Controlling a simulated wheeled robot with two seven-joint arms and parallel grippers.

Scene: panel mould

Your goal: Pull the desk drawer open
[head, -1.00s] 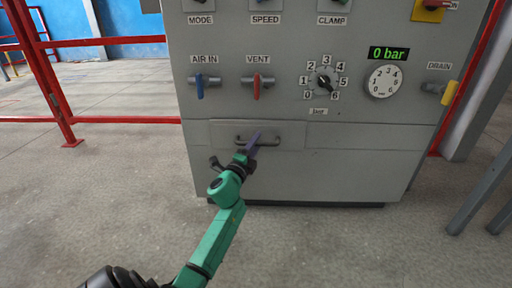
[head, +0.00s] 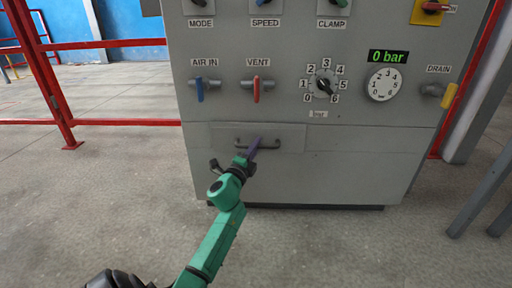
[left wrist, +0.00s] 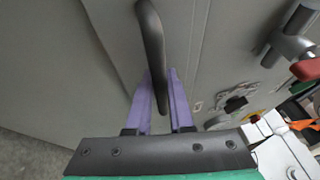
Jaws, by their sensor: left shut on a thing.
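The desk drawer (head: 225,134) is a grey panel low in the front of the grey cabinet. It looks about flush with the front; I cannot tell whether it is slightly out. Its dark bar handle (head: 273,145) runs across the middle of the panel. My left gripper (head: 255,143), with purple fingers on a green arm, is at the handle. In the left wrist view the handle (left wrist: 152,35) passes between the two purple fingers (left wrist: 160,75), which are shut on it. My right gripper is not in view.
Above the drawer are the AIR IN valve (head: 199,90), the VENT valve (head: 257,89), a selector knob (head: 324,86) and a gauge (head: 384,84). The display reads 0 bar. Red rails (head: 110,122) stand at the left. The floor (head: 330,245) before the cabinet is clear.

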